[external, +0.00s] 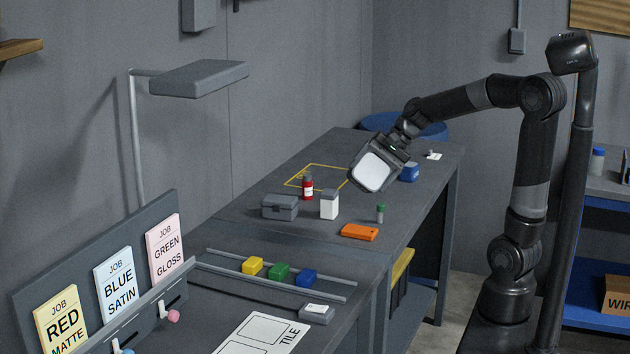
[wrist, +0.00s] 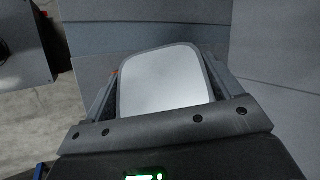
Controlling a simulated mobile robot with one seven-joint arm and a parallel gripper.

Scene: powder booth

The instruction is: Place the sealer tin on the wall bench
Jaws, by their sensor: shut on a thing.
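My gripper (external: 381,158) is shut on a squarish grey container with a pale, rounded face, which I take to be the sealer tin (external: 374,173). It is held tilted, above the far right part of the long grey bench along the wall (external: 245,218). In the wrist view the tin's pale face (wrist: 165,82) fills the space between the two fingers, with a grey rim around it. No label on it can be read. A yellow outlined area (external: 301,177) is marked on the bench to the left of the gripper.
On the bench stand a red bottle (external: 307,188), a white dark-capped container (external: 329,206), a grey case (external: 280,207), an orange item (external: 359,232), a small green-capped vial (external: 380,214) and a blue item (external: 409,173). A lamp (external: 199,78) overhangs the left side.

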